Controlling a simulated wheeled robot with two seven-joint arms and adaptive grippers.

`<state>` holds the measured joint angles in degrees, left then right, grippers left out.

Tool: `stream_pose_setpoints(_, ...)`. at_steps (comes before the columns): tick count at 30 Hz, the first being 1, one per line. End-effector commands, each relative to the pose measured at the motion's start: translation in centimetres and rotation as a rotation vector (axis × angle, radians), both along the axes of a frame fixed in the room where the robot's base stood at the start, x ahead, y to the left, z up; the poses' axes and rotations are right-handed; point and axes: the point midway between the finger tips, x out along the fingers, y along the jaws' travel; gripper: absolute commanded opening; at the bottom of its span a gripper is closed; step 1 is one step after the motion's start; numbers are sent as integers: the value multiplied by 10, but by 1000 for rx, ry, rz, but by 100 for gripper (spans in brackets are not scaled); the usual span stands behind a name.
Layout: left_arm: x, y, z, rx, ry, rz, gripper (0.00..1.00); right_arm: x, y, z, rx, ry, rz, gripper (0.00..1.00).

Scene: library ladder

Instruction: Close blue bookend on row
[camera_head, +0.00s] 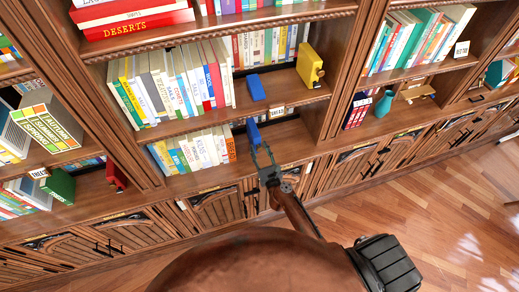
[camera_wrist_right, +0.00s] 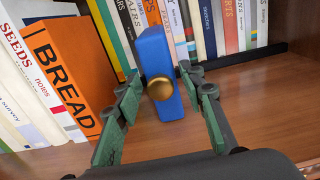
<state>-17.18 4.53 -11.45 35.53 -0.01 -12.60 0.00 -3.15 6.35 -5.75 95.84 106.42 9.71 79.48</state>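A blue bookend (camera_head: 253,131) stands on the lower shelf, to the right of a row of books (camera_head: 190,150) with a gap between them. In the right wrist view the bookend (camera_wrist_right: 160,75) is upright with a round gold knob (camera_wrist_right: 159,88) facing me. The orange BREAD book (camera_wrist_right: 68,80) ends the row at left, apart from the bookend. My right gripper (camera_head: 263,157) reaches in at the bookend. In the wrist view its fingers (camera_wrist_right: 163,92) are spread, one on each side of the bookend; contact is not clear. My left gripper is not in view.
Another blue bookend (camera_head: 257,87) and a yellow bookend (camera_head: 310,66) stand on the shelf above. More books (camera_wrist_right: 205,25) stand behind the bookend in the wrist view. The shelf board (camera_wrist_right: 270,95) to its right is bare. Wooden uprights (camera_head: 340,70) divide the bays.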

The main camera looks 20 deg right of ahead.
Motion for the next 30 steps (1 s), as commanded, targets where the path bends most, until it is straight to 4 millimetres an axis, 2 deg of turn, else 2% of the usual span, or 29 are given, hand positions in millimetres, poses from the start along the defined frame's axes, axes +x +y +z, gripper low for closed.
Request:
stream_pose_setpoints(5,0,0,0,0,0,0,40,0,0,0,0,0,0,37)
stream_pose_setpoints(21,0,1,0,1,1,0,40,0,0,0,-1,0,0,0)
stream_pose_setpoints(30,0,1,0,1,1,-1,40,-1,0,0,-1,0,0,0)
